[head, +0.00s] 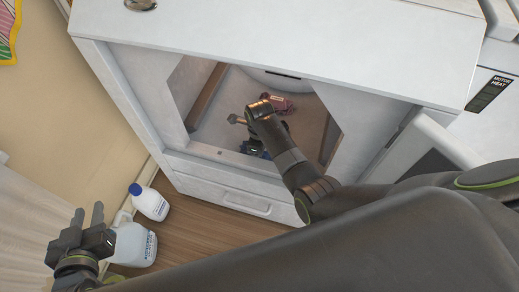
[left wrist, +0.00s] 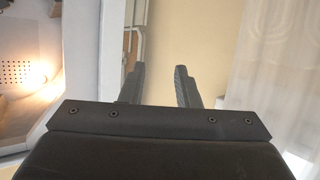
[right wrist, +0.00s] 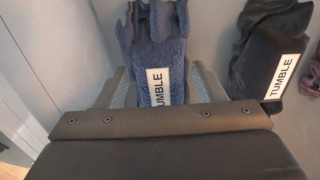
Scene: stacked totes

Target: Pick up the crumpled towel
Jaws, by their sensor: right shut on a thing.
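A blue crumpled towel (right wrist: 158,90) with a white TUMBLE label lies between the fingers of my right gripper (right wrist: 160,78), which is shut on it. In the head view a small patch of blue (head: 250,147) shows inside the white machine, beside my right arm; the right fingers are mostly hidden there. My left gripper (head: 88,210) is open and empty at the lower left, outside the machine. Its two spread fingers also show in the left wrist view (left wrist: 160,82), with nothing between them.
A dark cloth (right wrist: 262,62) with a TUMBLE label lies to the right of the towel. A reddish item (head: 280,102) lies deeper inside. White bottles (head: 150,203) stand on the wooden floor near my left gripper.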

